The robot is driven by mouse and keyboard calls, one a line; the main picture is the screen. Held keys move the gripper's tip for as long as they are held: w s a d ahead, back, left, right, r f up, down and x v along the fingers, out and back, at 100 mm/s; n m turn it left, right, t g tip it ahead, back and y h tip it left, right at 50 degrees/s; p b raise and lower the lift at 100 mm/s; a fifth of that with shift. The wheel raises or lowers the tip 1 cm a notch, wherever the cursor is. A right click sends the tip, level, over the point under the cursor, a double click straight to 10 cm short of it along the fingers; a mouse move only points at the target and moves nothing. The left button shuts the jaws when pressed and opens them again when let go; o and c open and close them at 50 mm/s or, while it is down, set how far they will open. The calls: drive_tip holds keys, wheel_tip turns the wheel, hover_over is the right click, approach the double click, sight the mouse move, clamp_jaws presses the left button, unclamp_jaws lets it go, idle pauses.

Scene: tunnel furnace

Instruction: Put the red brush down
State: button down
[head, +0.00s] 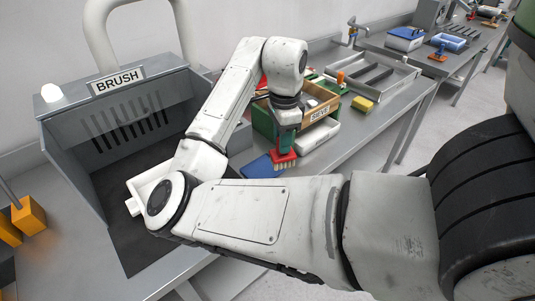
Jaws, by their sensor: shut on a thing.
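The red brush (284,159) shows in the head view just right of the middle. Its red head points down, with pale bristles below. My gripper (285,143) is above it and shut on it; the arm's wrist comes down from above. The bristles are near the right end of a blue pad (261,167) on the bench. I cannot tell whether the bristles touch the pad or the bench.
A yellow block (362,104) and a metal tray (385,78) lie further back. Bare bench lies right of the brush.

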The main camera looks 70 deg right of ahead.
drive_tip(key=shift+w+d+f+b, duration=0.15)
drive_tip(key=shift+w+d+f, duration=0.95)
drive_tip(key=shift+f, duration=0.7)
drive_tip(key=shift+w+d+f+b, duration=0.15)
drive_tip(key=shift+w+d+f, duration=0.55)
drive_tip(key=shift+w+f, duration=0.95)
drive_tip(key=shift+w+d+f+b, duration=0.15)
drive_tip(key=shift+w+d+f, duration=0.85)
drive_tip(key=shift+f, duration=1)
drive_tip(key=shift+a+f, duration=0.1)
drive_tip(key=shift+f, duration=0.05)
drive_tip(key=c, duration=0.9)
unclamp_jaws()
wheel_tip(320, 180, up, 12)
drive_tip(key=shift+r, duration=0.15)
